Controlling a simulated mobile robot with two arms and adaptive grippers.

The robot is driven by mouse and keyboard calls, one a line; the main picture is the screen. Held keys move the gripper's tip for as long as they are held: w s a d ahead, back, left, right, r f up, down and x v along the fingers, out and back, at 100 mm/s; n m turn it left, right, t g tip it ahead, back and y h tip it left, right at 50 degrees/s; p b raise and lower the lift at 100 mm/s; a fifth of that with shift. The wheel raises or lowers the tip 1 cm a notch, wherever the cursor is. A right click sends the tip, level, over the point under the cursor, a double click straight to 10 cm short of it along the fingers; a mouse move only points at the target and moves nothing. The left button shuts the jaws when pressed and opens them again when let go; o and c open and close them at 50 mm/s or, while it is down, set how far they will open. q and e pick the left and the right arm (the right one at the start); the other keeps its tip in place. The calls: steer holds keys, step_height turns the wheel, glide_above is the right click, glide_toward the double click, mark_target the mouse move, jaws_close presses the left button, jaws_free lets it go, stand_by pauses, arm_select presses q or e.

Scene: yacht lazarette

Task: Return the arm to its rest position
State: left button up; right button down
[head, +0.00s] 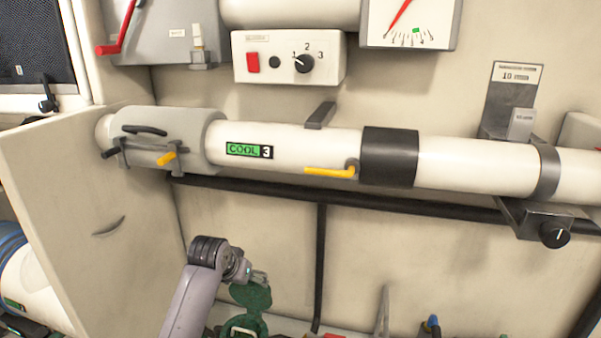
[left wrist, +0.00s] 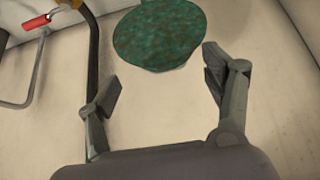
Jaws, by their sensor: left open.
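My left arm (head: 188,305) rises from the bottom of the head view, left of centre, and bends at a dark wrist. My left gripper (head: 259,278) points right and slightly down, below the white pipe. In the left wrist view the left gripper (left wrist: 160,88) has its two fingers spread apart with nothing between the tips. A mottled green disc (left wrist: 160,35) lies beyond the fingertips there; it also shows just below the gripper in the head view (head: 250,297). I cannot tell whether they touch. My right gripper is not in view.
A white pipe (head: 310,145) with a yellow lever (head: 330,172) crosses the wall above the arm. A pale panel (head: 80,200) stands at left. A black vertical hose (head: 321,260) runs right of the gripper. A red-handled grey rod (left wrist: 35,23) shows in the wrist view.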

arm_select(q)
steer(key=shift+g, duration=0.4)
steer(key=s+f, duration=0.2)
steer(key=s, duration=0.1)
steer(key=s+f, duration=0.5)
steer(key=s, duration=0.1)
steer(key=shift+a+f, duration=0.15)
steer(key=shift+a, duration=0.15)
steer(key=s+a+f+g+y, duration=0.1)
steer(key=s+f, duration=0.1)
steer(key=s, duration=1.4)
steer(key=s+a+f+g, duration=0.1)
steer(key=s+f, duration=0.1)
steer(key=s, duration=1.5)
step_height(320, 180, down, 27)
steer(key=s+g+b, duration=0.1)
steer(key=g+b, duration=0.1)
steer(key=s+a+f+g+b, duration=0.1)
steer(key=s+a+f, duration=0.2)
steer(key=s+f, duration=1.4)
steer(key=shift+f, duration=0.6)
